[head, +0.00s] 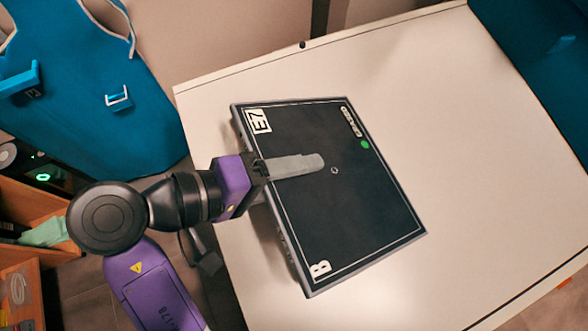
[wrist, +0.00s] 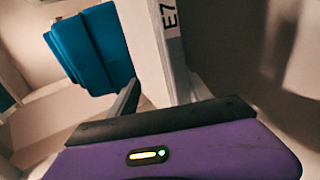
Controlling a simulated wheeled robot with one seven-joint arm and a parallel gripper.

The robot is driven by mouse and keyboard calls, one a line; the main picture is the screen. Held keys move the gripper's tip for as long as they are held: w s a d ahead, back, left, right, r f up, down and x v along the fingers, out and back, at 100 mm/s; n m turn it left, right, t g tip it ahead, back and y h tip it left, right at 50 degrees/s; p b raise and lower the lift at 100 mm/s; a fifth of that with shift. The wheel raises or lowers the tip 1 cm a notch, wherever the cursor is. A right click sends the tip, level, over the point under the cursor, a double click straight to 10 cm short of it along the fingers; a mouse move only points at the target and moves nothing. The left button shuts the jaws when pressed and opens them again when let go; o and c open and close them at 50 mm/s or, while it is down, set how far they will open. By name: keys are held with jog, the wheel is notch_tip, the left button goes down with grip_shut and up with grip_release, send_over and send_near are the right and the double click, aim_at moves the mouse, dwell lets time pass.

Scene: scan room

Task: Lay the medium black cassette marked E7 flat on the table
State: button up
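The black cassette (head: 345,215) shows in the head view over the left part of the table (head: 470,150). It is a square dark panel with a grey frame, E7 in its upper left corner, B at the bottom and a green dot at upper right. My gripper (head: 312,164) reaches in from the left and is shut on the cassette's left side. One grey finger lies across the dark face; the other is hidden beneath. The face points up. I cannot tell whether the underside touches the table. In the wrist view the E7 label shows on the cassette (wrist: 171,18).
The tabletop is clear to the right of the cassette. A teal apron (head: 85,85) hangs at upper left, and teal furniture (head: 540,60) stands at upper right. Wooden shelving (head: 25,205) with small items is at lower left, beyond the table's left edge.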

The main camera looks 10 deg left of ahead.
jog(key=shift+a+r, duration=0.1)
dwell(0.4)
jog(key=shift+p+v, duration=0.95)
jog(key=shift+v, duration=1.45)
jog(key=o, duration=0.6)
jog(key=shift+s, duration=0.1)
jog(key=b+v, duration=0.1)
jog(key=v, duration=0.6)
jog(key=shift+s+a+r, duration=0.1)
jog(key=shift+s+a, duration=0.05)
jog(key=shift+a, duration=0.15)
